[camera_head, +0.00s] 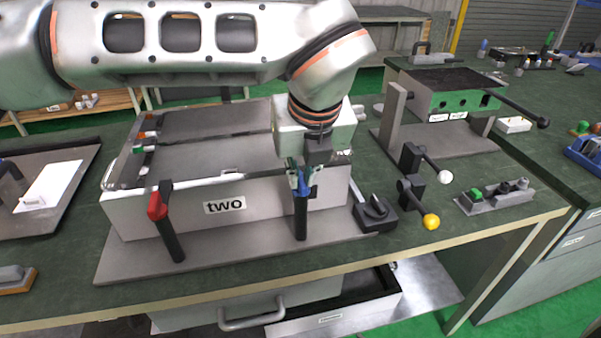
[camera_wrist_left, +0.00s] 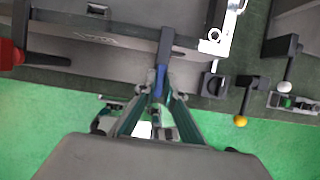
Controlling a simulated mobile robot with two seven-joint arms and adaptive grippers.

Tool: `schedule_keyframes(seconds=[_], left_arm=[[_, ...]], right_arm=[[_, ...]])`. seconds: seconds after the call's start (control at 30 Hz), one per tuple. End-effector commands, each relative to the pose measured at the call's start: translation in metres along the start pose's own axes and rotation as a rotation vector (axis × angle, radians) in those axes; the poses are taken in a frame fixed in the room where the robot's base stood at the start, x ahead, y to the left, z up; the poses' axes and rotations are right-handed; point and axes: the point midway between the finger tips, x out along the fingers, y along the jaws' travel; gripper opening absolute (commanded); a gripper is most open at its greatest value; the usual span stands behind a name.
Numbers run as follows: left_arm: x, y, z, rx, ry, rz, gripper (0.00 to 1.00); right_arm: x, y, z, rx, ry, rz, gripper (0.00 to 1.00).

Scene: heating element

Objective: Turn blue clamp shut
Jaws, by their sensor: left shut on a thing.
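The box labelled "two" (camera_head: 225,207) stands on a grey baseplate on the green bench. The blue clamp (camera_head: 301,222) is at the right part of its front face, with a dark post and a blue part at its top. It also shows in the left wrist view (camera_wrist_left: 160,80). My left gripper (camera_head: 301,180) is over the clamp's top, pointing down, with its fingers closed around the blue part. In the left wrist view the fingers (camera_wrist_left: 158,97) converge on the blue piece. The fingers hide part of the clamp. My right gripper is out of view.
A red clamp (camera_head: 158,204) stands at the left of the box front. A black knob (camera_head: 376,208) and levers with a white ball (camera_head: 445,177) and a yellow ball (camera_head: 431,222) lie close on the right. An open drawer (camera_head: 340,311) is below the bench edge.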

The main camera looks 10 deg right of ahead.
Motion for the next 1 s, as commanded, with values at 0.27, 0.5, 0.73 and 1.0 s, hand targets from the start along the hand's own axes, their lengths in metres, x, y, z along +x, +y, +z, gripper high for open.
schedule_keyframes(seconds=[0.27, 0.5, 0.73, 1.0], left_arm=[[-0.0016, -0.0005, 0.0022, -0.033, -0.004, 0.01, 0.0], [-0.0016, -0.0004, 0.0023, -0.034, -0.004, 0.01, 0.0], [-0.0013, -0.0003, 0.0018, -0.033, -0.003, 0.01, 0.26], [-0.0018, -0.0003, 0.0009, -0.03, -0.001, 0.011, 0.26]], right_arm=[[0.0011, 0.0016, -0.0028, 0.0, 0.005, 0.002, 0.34], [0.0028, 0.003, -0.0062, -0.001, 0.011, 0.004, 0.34], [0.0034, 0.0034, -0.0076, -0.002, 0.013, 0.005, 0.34], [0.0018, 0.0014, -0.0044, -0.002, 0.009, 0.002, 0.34]])
